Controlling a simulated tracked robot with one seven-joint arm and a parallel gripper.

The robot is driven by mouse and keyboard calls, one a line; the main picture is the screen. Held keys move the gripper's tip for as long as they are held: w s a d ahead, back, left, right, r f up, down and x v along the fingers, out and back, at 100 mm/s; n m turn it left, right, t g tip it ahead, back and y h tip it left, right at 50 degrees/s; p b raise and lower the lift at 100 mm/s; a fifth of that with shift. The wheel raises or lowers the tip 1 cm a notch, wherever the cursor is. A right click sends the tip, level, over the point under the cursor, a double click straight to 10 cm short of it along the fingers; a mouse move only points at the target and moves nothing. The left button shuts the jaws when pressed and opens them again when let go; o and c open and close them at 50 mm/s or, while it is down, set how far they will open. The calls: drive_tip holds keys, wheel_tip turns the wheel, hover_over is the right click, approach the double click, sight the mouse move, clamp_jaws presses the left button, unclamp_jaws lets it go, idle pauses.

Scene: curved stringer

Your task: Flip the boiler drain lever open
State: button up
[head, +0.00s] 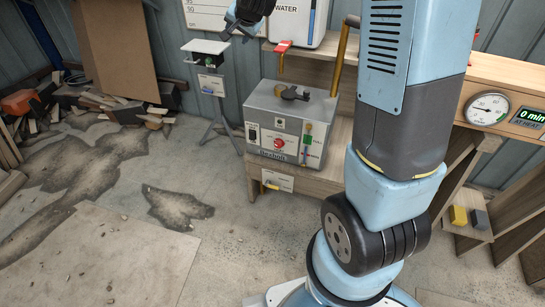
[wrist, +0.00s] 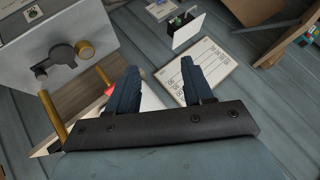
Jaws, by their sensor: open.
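The boiler appears to be the grey metal box (head: 285,125) on a wooden stand in the head view. It has a dark fitting (head: 291,93) on top, and a red knob and a sight tube on its front. A small yellow lever (head: 270,184) sits by a white label under its front edge; I cannot tell for certain that it is the drain lever. The box also shows at the upper left of the wrist view (wrist: 75,20). My gripper (head: 238,28) is open and empty, raised behind and left of the box, apart from it. It also shows in the wrist view (wrist: 158,66).
A white water tank (head: 303,22), a red handle (head: 282,46) and a brass pipe (head: 345,50) are near my gripper. A small stand (head: 207,82) is left of the boiler. A gauge (head: 487,109) is at right. Floor at front left is mostly clear, with rubble behind.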

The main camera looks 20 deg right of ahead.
drive_tip(key=w+a+f+m+t+h, duration=0.1)
drive_tip(key=w+a+f+m, duration=0.15)
drive_tip(key=w+f, duration=0.6)
drive_tip(key=w+a+f+m+t, duration=0.1)
drive_tip(key=w+a+f+m, duration=0.15)
drive_tip(key=w+f, duration=0.6)
drive_tip(key=m+t+h, duration=0.3)
drive_tip(key=m+h, duration=0.8)
drive_tip(key=m, duration=0.2)
approach(274, 188)
drive_tip(key=x, duration=0.9)
drive_tip(key=shift+w+d+f, duration=0.15)
drive_tip(key=shift+w+d, duration=0.05)
drive_tip(key=shift+c, duration=0.3)
